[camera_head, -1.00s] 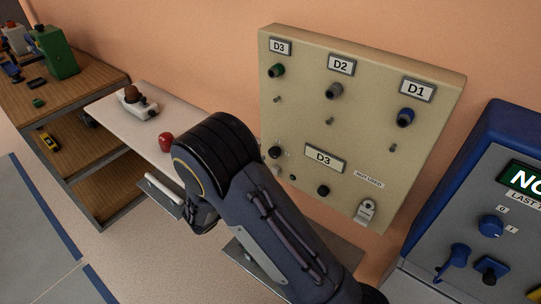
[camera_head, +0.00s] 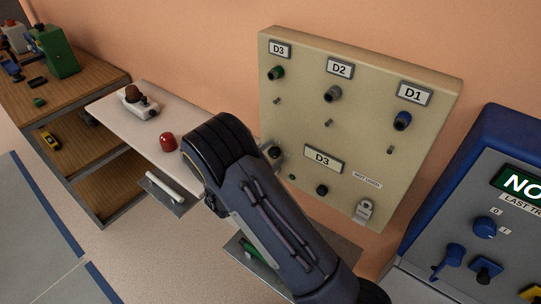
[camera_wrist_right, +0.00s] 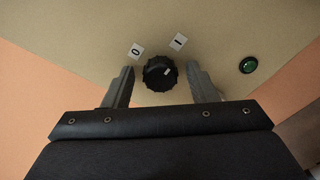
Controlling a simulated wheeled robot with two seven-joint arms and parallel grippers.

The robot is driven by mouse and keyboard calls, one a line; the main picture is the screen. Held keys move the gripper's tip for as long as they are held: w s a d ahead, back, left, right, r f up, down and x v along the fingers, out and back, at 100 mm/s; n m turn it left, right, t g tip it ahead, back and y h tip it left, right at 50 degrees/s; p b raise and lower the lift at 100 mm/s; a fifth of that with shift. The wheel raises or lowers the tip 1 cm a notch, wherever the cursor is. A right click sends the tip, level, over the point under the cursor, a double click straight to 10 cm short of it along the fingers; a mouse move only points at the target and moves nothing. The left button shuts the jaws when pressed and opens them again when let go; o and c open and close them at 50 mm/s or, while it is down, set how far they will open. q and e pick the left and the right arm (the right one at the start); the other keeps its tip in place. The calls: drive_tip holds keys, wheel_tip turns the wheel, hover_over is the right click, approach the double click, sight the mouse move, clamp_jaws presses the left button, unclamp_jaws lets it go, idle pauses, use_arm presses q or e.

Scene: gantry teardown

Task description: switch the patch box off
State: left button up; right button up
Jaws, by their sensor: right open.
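The patch box (camera_head: 300,125) is a beige panel on the orange wall with labels D3, D2 and D1. Its black ribbed rotary knob (camera_wrist_right: 160,73) shows in the right wrist view, with small labels 0 and I above it. A white mark on the knob lies right of its centre, on the I side. My right gripper (camera_wrist_right: 161,84) is open, one finger on each side of the knob, with gaps visible on both sides. In the head view the knob (camera_head: 275,152) is beside my right forearm, which hides most of the gripper. My left gripper is not in view.
A green lamp (camera_wrist_right: 248,65) is right of the knob in the wrist view. A blue console (camera_head: 450,220) stands at the right. A white shelf (camera_head: 190,150) with a red object (camera_head: 168,141) is left of my arm. A wooden bench (camera_head: 75,100) stands farther left.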

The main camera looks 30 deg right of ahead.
drive_tip(key=c, duration=1)
drive_tip(key=shift+o, duration=0.2)
drive_tip(key=n+p, duration=0.1)
drive_tip(key=n, duration=0.3)
drive_tip(key=shift+n, duration=0.3)
drive_tip(key=n+p, duration=0.1)
drive_tip(key=n, duration=0.2)
drive_tip(key=shift+n, duration=0.3)
drive_tip(key=n+p, duration=0.2)
drive_tip(key=n, duration=0.3)
drive_tip(key=shift+r, duration=0.1)
drive_tip(key=shift+n+p, duration=0.95)
drive_tip(key=shift+n, duration=1.45)
